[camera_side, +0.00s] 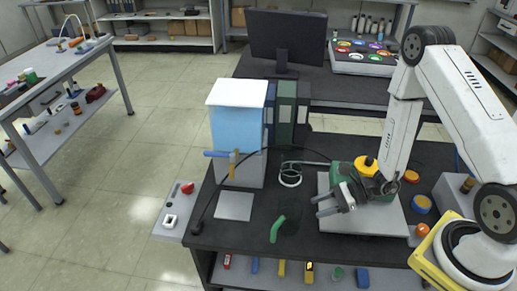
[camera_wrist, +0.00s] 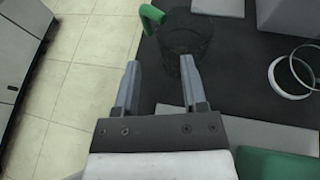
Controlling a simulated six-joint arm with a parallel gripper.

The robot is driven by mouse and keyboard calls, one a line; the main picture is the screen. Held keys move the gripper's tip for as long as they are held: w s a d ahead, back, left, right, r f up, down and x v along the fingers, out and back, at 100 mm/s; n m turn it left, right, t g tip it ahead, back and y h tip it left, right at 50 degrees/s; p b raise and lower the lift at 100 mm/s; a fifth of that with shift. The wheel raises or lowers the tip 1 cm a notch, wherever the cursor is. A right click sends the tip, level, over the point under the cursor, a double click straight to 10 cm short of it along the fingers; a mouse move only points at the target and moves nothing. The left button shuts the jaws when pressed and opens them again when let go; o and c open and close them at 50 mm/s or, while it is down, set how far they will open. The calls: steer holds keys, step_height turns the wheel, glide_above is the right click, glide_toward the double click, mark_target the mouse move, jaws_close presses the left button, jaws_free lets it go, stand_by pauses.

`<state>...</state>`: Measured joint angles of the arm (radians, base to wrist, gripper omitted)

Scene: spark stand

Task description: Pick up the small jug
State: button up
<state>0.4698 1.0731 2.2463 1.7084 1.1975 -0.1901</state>
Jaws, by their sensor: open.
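The small jug (camera_side: 291,222) is a dark see-through vessel with a green handle, standing on the black bench top near its front edge. Its body is hard to make out against the bench. In the wrist view the jug (camera_wrist: 189,40) is ahead of the fingers, at the right fingertip, with its handle at upper left. My gripper (camera_side: 319,206) is open and empty, to the right of the jug in the side view. I cannot tell whether the right finger touches the jug.
A clear vessel with a white ring (camera_side: 290,176) stands behind the jug. A grey plate (camera_side: 234,206) lies to the left, before a blue-and-white tank (camera_side: 238,120) with a tap. A grey board (camera_side: 372,217) lies under my arm.

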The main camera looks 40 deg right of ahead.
mark_target(288, 219)
steer(key=shift+x, duration=1.3)
steer(key=shift+a, duration=0.1)
steer(key=shift+x, duration=2.55)
jaws_close()
steer(key=shift+s+f, duration=0.1)
